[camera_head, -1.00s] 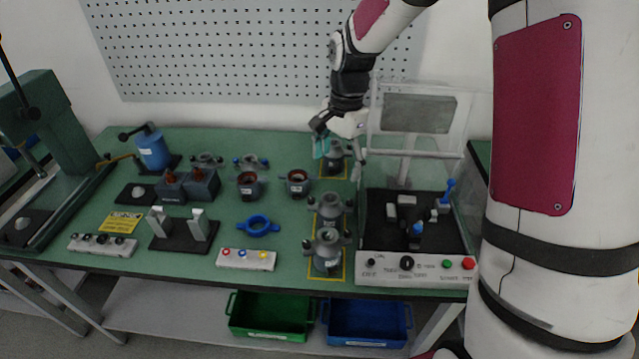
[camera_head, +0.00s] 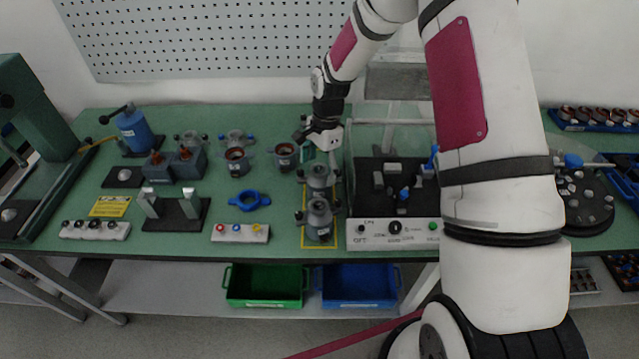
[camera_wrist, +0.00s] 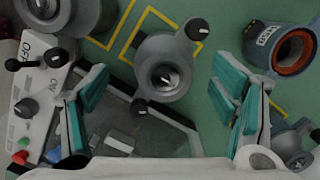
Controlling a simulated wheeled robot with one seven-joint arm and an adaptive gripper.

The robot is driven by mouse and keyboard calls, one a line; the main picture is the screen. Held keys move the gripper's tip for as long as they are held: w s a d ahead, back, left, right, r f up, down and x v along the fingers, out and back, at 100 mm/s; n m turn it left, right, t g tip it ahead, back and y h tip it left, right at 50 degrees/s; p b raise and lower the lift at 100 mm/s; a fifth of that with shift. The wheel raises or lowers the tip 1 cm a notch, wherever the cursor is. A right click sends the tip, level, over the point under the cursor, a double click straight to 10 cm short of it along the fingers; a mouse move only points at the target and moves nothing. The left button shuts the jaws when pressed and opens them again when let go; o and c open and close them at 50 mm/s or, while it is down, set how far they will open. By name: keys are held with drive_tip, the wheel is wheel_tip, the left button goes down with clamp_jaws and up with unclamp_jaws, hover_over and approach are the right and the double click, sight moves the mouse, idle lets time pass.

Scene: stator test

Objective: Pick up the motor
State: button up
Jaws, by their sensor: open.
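Grey motors with dark knobs stand in a yellow-outlined strip on the green bench. In the head view I see a middle motor (camera_head: 318,178) and a front motor (camera_head: 320,214). My gripper (camera_head: 320,150) is just behind the middle motor, at the strip's rear end, and hides what stands there. In the wrist view, a grey motor (camera_wrist: 165,70) lies between and beyond the teal-padded fingers of my gripper (camera_wrist: 162,100). The fingers are open and apart from it. Another grey motor (camera_wrist: 290,150) is partly hidden behind the right finger.
The test box (camera_head: 392,233), with its raised clear lid, stands close on the right of the strip. Open housings with copper rings (camera_head: 285,155) stand on the left. A blue ring (camera_head: 249,199) lies farther left. Green (camera_head: 265,300) and blue (camera_head: 360,302) bins sit below.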

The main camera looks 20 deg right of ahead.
sight(317, 180)
drive_tip(key=shift+w+a+f+p, duration=0.1)
drive_tip(key=shift+f+p, duration=0.1)
drive_tip(key=shift+f, duration=0.65)
drive_tip(key=shift+a+f+p, duration=0.15)
drive_tip(key=shift+f, duration=0.7)
drive_tip(key=shift+w+a+f+p, duration=0.1)
drive_tip(key=shift+f+p, duration=0.1)
drive_tip(key=shift+f, duration=0.65)
drive_tip(key=shift+c, duration=0.4)
clamp_jaws()
drive_tip(key=shift+r, duration=0.1)
